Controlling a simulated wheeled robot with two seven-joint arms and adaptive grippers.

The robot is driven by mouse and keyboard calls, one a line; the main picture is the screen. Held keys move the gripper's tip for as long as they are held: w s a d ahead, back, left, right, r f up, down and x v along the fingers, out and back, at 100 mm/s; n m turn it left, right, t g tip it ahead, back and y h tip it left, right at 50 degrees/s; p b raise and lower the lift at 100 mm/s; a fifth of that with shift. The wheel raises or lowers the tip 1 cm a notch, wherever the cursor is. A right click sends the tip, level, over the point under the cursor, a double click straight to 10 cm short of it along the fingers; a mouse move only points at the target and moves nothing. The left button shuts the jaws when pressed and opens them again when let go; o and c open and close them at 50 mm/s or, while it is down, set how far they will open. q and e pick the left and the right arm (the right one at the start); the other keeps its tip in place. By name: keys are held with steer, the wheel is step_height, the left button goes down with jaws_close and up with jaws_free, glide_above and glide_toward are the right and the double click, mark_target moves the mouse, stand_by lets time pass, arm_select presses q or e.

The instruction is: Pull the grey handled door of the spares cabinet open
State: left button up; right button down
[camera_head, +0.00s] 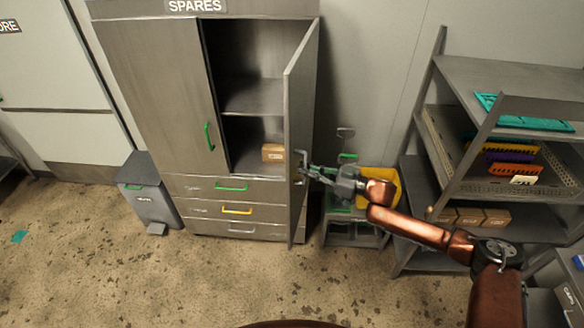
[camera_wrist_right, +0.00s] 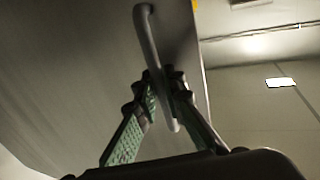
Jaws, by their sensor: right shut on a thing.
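The spares cabinet (camera_head: 160,100) stands at the back, left of centre. Its right door (camera_head: 301,110) is swung wide open, roughly edge-on to me, showing the shelves inside. My right gripper (camera_head: 304,172) is at the grey handle on the door's outer face. In the right wrist view the fingers (camera_wrist_right: 165,98) are shut around the grey bar handle (camera_wrist_right: 148,40), near its lower part. The door face (camera_wrist_right: 70,70) fills the left of that view. The left door with a green handle (camera_head: 208,136) is closed. My left gripper is not in view.
A small cardboard box (camera_head: 273,153) sits inside the cabinet. Drawers (camera_head: 222,209) below are closed. A grey bin (camera_head: 148,190) stands left of the cabinet. A yellow container (camera_head: 386,177) and a rack (camera_head: 500,75) stand close on the right. The floor in front is clear.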

steer(key=shift+d+r, duration=0.1)
steer(key=shift+d, duration=0.6)
steer(key=c, duration=2.3)
jaws_free()
steer(key=shift+w, duration=0.1)
steer(key=v, duration=1.2)
